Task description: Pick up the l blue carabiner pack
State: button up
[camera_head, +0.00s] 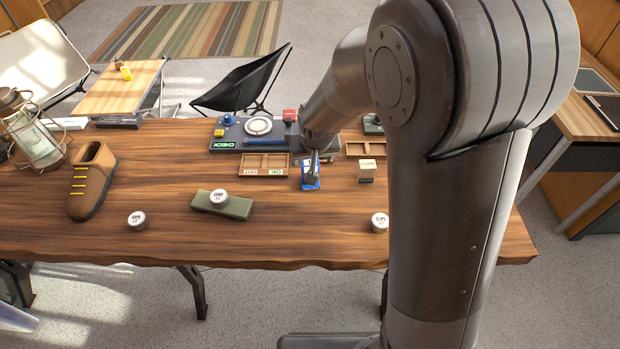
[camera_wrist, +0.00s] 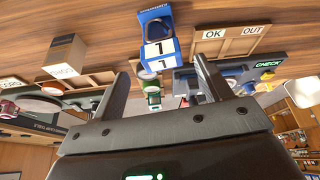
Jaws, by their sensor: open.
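The blue carabiner pack (camera_head: 311,184) stands on the wooden table, near the table's middle. In the wrist view the blue pack (camera_wrist: 156,24) shows white labels marked with a 1. My gripper (camera_head: 315,158) is above and close behind the pack in the head view, partly hidden by my arm. In the wrist view my gripper (camera_wrist: 162,68) has its two fingers spread apart, with nothing held between them. The pack lies ahead of the gap between the fingers, and I cannot tell whether they touch it.
A divided wooden tray (camera_head: 263,166) and a dark check board (camera_head: 240,134) are left of the pack. A small wooden block (camera_head: 367,171) stands to its right. A green case (camera_head: 222,205), round tins, a boot (camera_head: 92,182) and a lantern (camera_head: 35,138) are also on the table.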

jog(key=shift+x, duration=3.5)
jog(key=shift+s+a, duration=0.1)
jog(key=shift+a, duration=0.05)
jog(key=c, duration=1.1)
jog(key=shift+c, duration=0.2)
